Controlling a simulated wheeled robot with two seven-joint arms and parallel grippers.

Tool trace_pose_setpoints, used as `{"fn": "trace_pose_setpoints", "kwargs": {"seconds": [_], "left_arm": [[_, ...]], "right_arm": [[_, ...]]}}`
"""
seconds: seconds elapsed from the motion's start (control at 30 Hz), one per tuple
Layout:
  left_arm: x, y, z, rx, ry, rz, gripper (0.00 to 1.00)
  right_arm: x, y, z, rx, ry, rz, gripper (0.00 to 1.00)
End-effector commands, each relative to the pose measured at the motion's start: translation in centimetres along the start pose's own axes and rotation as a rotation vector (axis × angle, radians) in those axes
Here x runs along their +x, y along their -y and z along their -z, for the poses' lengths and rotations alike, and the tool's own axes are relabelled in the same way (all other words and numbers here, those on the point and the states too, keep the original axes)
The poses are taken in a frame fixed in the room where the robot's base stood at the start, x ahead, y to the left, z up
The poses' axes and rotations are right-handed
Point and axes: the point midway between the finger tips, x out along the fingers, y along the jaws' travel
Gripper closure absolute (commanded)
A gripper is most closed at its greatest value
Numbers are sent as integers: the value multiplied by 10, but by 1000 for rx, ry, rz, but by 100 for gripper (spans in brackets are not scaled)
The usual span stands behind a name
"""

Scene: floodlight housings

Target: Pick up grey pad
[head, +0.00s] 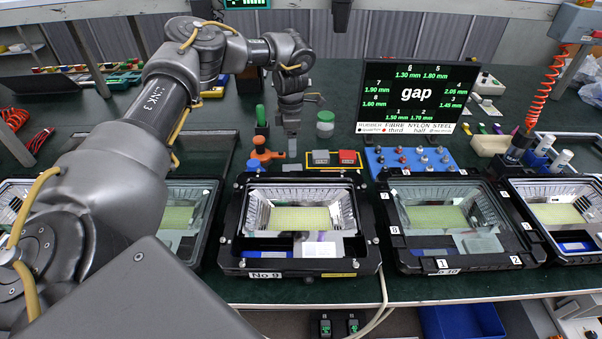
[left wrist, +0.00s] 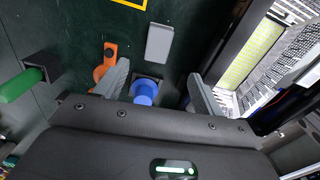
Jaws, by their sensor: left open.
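The grey pad (left wrist: 159,43) is a plain, light grey rectangular block lying on the dark green table in the left wrist view. In the head view it looks like a small flat grey patch (head: 292,167) behind the middle housing. My left gripper (left wrist: 158,72) is open and empty, with one grey finger on each side of the view. The pad lies ahead of the fingertips, between their lines, and nothing grips it. In the head view my left gripper (head: 291,138) points down above the table near the pad. My right gripper is not in view.
A blue knobbed piece (left wrist: 146,92) and an orange tool (left wrist: 105,60) are close to the fingers. The middle floodlight housing (head: 300,265) stands in front of the pad. Red and grey blocks on a yellow-edged mat (head: 333,171) lie right of it. A gap screen (head: 418,95) stands behind.

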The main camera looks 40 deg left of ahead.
Motion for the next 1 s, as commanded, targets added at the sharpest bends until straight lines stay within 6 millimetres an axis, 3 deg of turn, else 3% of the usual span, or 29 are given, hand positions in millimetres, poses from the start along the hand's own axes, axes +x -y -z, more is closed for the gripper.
{"fn": "trace_pose_setpoints", "kwargs": {"seconds": [0.03, 0.17, 0.33, 0.63, 1.0], "left_arm": [[9, 0, 0, -1, 1, 0, 31], [15, 0, 2, -2, 1, 0, 31], [18, -1, 6, -7, 1, 2, 31], [61, -2, 10, -9, 1, 4, 31], [80, 0, 6, -5, -1, 3, 31]], "right_arm": [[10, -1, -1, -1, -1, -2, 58], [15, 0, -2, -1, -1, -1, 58], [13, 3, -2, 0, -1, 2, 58], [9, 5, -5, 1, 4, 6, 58], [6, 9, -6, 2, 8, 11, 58]]}}
